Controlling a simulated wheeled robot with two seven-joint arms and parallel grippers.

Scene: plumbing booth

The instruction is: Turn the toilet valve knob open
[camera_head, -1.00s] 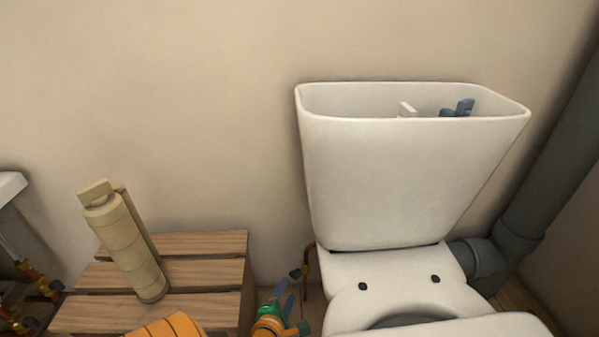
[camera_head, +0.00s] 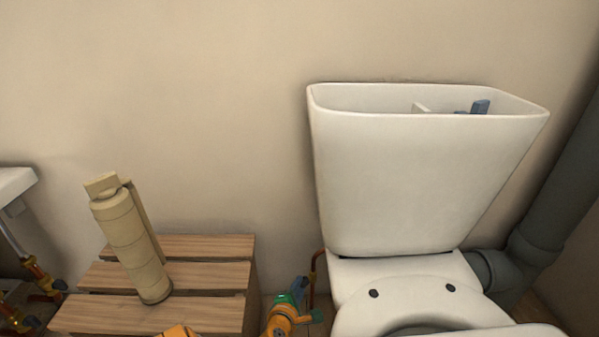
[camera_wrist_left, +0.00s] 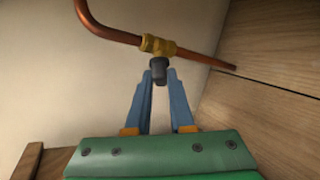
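The toilet valve shows in the left wrist view as a brass body (camera_wrist_left: 157,45) on a copper pipe, with a small dark grey knob (camera_wrist_left: 158,72) pointing toward my gripper. My left gripper (camera_wrist_left: 160,75) has a green body and two blue fingers, which also show low in the head view (camera_head: 299,289). Its fingertips lie on either side of the knob's near end with very little gap. I cannot tell whether they press on it. In the head view the knob is hidden behind the gripper. My right gripper is not in view.
The white toilet with its open cistern (camera_head: 420,180) stands right of my left gripper. A slatted wooden box (camera_head: 210,272) with a beige cylindrical object (camera_head: 130,240) on it is to the left. A grey drain pipe (camera_head: 560,190) runs at the far right. The wall is close behind.

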